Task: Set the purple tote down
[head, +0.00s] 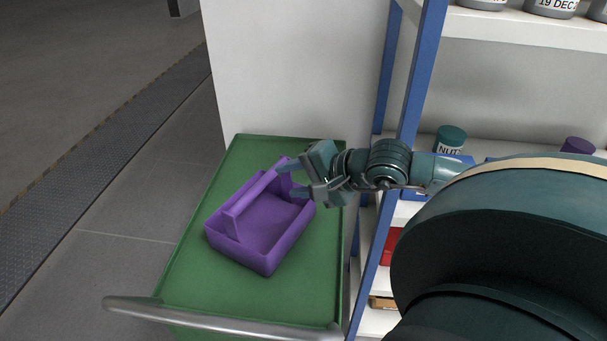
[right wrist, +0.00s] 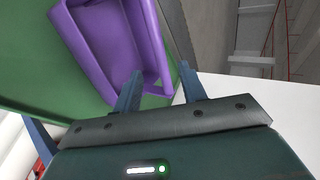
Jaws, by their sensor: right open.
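The purple tote (head: 270,262) stands upright on the green top of a cart (head: 190,275) in the head view. Its raised handle runs along the middle. My right gripper (head: 287,182) is open at the tote's right far end, with its fingers near the end of the handle. The right wrist view shows the tote (right wrist: 153,45) just beyond the fingers of my right gripper (right wrist: 160,85), with nothing held between them. I cannot tell whether a finger touches the tote. My left gripper is not in view.
A shelf rack with blue posts (head: 412,90) stands right of the cart, holding a teal-lidded jar (head: 450,139) and other containers. A white wall panel (head: 290,70) rises behind the cart. A metal handle rail (head: 215,319) crosses its near end. Floor is open at left.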

